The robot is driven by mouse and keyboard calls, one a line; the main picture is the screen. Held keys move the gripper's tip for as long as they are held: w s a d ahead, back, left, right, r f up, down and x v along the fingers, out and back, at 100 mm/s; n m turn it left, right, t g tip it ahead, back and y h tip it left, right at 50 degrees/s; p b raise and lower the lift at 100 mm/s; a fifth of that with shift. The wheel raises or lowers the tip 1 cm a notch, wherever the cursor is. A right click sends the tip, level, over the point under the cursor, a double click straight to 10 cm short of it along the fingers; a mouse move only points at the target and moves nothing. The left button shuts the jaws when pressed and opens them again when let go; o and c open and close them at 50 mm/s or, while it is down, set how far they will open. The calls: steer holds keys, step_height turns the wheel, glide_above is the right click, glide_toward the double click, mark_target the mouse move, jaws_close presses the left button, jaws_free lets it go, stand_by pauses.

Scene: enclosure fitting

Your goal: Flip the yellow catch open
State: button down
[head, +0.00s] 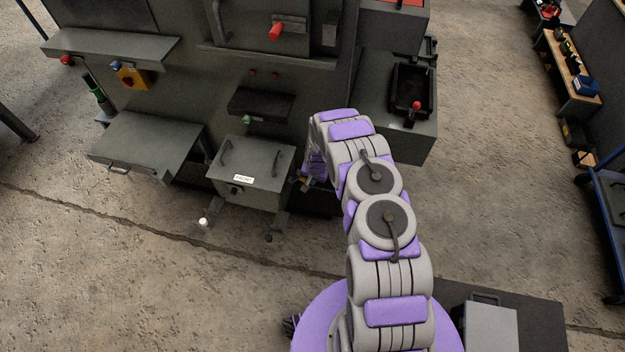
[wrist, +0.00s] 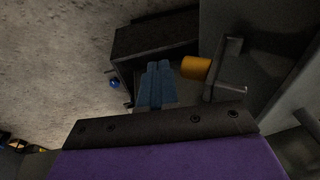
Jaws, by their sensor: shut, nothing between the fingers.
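In the wrist view an orange-yellow cylindrical piece (wrist: 196,67), which looks like the yellow catch, sticks out beside a grey bar-shaped handle (wrist: 232,72) on a grey panel. My gripper (wrist: 159,65) has its two blue fingers together and empty. Its tips lie just left of the yellow piece in the picture; I cannot tell whether they touch it. In the head view my gripper (head: 305,183) is low by the right side of a grey box with a white label (head: 250,178), and the yellow piece cannot be made out there.
A dark box-like part (wrist: 150,38) lies beyond the fingers in the wrist view. In the head view a grey flat-topped unit (head: 150,143) stands left, and a dark tray (head: 412,90) sits on the right-hand unit. The floor in front is mostly clear.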

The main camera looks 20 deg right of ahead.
steer(key=shift+w+a+r+b, duration=0.35)
steer(key=shift+a+r+b, duration=0.05)
steer(key=shift+a+b, duration=0.15)
steer(key=shift+r, duration=0.1)
